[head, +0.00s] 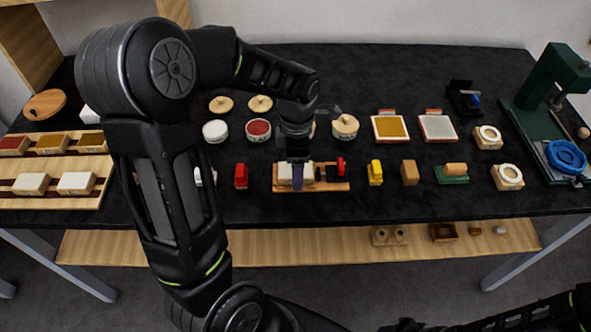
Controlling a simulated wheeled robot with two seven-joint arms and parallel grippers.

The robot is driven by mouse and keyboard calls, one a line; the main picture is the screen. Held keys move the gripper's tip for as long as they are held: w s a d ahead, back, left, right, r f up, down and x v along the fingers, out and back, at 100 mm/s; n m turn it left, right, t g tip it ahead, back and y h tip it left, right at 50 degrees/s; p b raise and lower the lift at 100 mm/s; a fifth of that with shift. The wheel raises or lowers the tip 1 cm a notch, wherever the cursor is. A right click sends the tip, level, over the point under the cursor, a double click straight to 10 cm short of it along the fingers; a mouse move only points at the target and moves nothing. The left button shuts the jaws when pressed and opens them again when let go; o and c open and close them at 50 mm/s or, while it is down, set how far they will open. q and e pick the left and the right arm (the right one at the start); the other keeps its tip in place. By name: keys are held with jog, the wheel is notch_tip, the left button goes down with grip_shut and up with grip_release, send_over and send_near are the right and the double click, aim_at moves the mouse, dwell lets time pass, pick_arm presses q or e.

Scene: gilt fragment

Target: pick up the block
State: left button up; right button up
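A cream block (283,172) lies on a small wooden board (325,186) near the middle of the dark table. My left gripper (297,178) points down at this block, and a narrow purple-grey finger part covers some of it. I cannot tell whether the fingers touch the block or whether they are apart. A plain brown block (409,172) stands upright farther right. Cream blocks (76,183) also lie on a wooden tray (88,200) at the left. My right arm shows only as dark links at the lower right; its gripper is not visible.
A red piece (241,176) and a yellow piece (375,172) stand on either side of the board. Round tins (258,130), lidded pots (345,126) and square pads (390,127) sit behind. A green press (545,100) stands at the right. My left arm hides part of the table's left side.

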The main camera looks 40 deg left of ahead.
dwell(0.6)
pick_arm(q)
jog(key=c, duration=1.5)
